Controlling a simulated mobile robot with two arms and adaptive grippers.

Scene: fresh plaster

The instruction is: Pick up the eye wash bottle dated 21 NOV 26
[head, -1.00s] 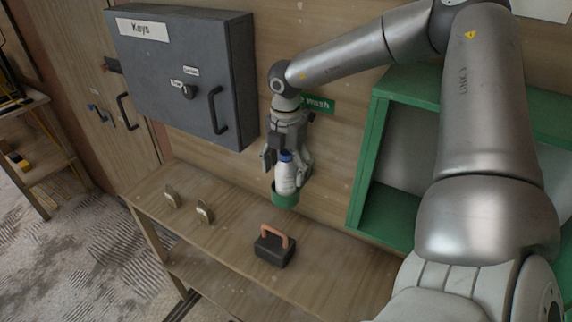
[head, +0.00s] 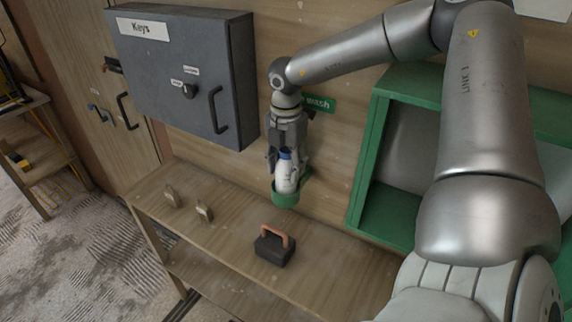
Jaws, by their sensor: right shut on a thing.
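A white eye wash bottle (head: 285,176) with a blue cap stands in a round green holder (head: 285,199) on the wooden wall. My right gripper (head: 287,158) comes down from above and is shut on the bottle near its blue cap. The bottle's lower end is hidden by the holder's rim. The date on the bottle is too small to read. A green sign (head: 319,104) ending in "wash" is partly hidden behind my right arm. My left gripper is not in view.
A grey key cabinet (head: 185,75) hangs to the left. Below is a wooden bench (head: 225,250) with a black block with a copper-coloured handle (head: 273,247) and two small brass-like pieces (head: 204,211). An open green cabinet (head: 366,165) is to the right.

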